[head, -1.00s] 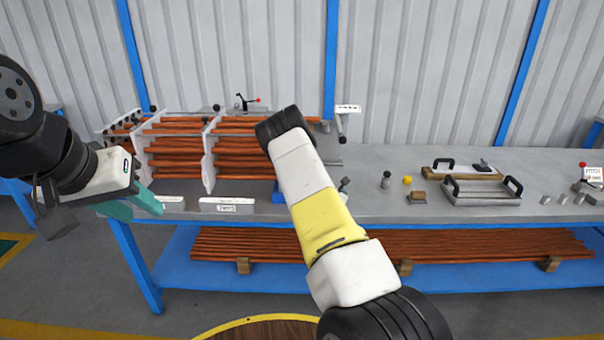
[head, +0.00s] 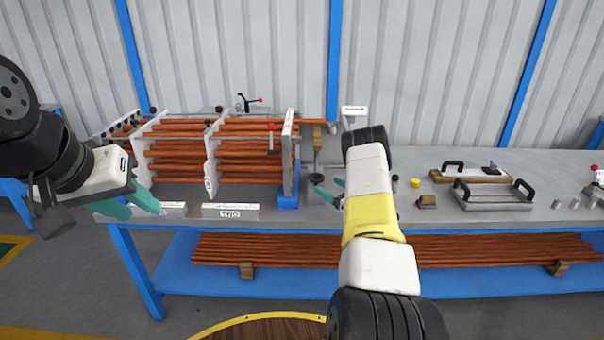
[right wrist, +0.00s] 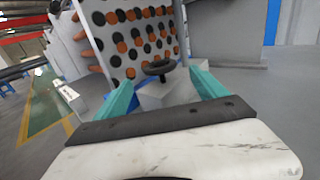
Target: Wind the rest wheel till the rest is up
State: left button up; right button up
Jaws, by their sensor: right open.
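The rest wheel, a small black handwheel (right wrist: 158,67), stands on a grey block in the right wrist view, between and beyond my right fingertips. In the head view the wheel (head: 317,177) is small and dark, below an upright post with a brown pad (head: 317,138), which looks like the rest. My right gripper (head: 333,190) is open and empty, its teal fingers just right of the wheel and apart from it. My left gripper (head: 130,204) hangs at the bench's left end with its teal fingers apart and nothing between them.
The flanged shell with copper-coloured tubes (head: 230,160) lies left of the wheel, its drilled end plate (right wrist: 128,42) close to my right gripper. A metal tray (head: 490,198), a yellow cup (head: 415,183) and small blocks stand to the right. White labels (head: 230,211) lie along the front edge.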

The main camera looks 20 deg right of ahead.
aim_at(322, 181)
jog(key=x, duration=0.6)
jog(key=shift+w+a, duration=0.1)
jog(key=shift+w, duration=0.2)
jog(key=c, duration=1.4)
